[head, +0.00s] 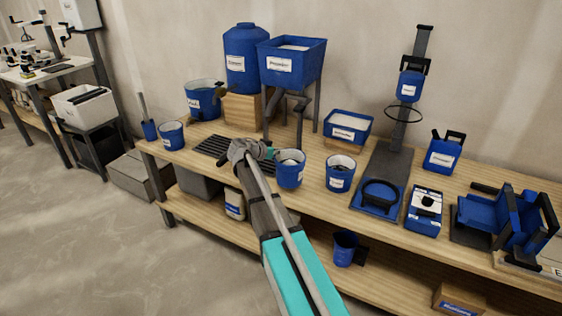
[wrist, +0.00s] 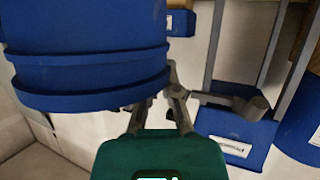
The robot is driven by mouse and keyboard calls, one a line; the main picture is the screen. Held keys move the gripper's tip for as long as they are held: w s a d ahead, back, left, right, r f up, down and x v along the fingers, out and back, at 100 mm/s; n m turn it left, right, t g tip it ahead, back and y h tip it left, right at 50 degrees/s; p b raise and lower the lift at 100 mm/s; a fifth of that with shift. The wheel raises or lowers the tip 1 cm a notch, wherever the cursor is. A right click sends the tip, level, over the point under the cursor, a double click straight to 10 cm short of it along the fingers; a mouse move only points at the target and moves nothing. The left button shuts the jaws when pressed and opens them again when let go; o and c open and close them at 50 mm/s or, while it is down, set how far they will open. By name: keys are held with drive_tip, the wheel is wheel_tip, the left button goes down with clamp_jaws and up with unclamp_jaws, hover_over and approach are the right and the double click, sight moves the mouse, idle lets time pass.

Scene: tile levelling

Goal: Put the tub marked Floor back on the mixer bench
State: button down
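Several blue tubs with white labels stand on the bench; the label lettering is too small to read, so I cannot tell which is marked Floor. My gripper (head: 268,153) is over the bench, right at the upper left side of one blue tub (head: 290,170) with pale contents. In the wrist view a blue banded tub wall (wrist: 85,70) fills the upper left, close beside my gripper's fingers (wrist: 162,108). The fingertips are partly hidden, so I cannot tell whether they hold the rim. Another tub (head: 340,174) stands just to the right.
The wooden bench (head: 225,172) has a dark grate (head: 213,147) left of my gripper. A hopper (head: 291,62) on a stand and a tall blue container (head: 243,60) are behind. The lower shelf (head: 300,238) holds a blue cup (head: 345,248).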

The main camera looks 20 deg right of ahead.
sight(282, 159)
drive_tip(key=shift+w+d+f+b, duration=0.15)
drive_tip(key=shift+d+f+b, duration=0.2)
drive_tip(key=shift+f+b, duration=0.25)
wheel_tip(282, 159, down, 3)
drive_tip(key=b, duration=0.3)
drive_tip(key=shift+r, duration=0.1)
drive_tip(key=c, duration=0.8)
unclamp_jaws()
drive_tip(key=shift+r, duration=0.1)
drive_tip(key=p+v, duration=0.4)
drive_tip(key=v, duration=0.8)
drive_tip(key=shift+p, duration=0.4)
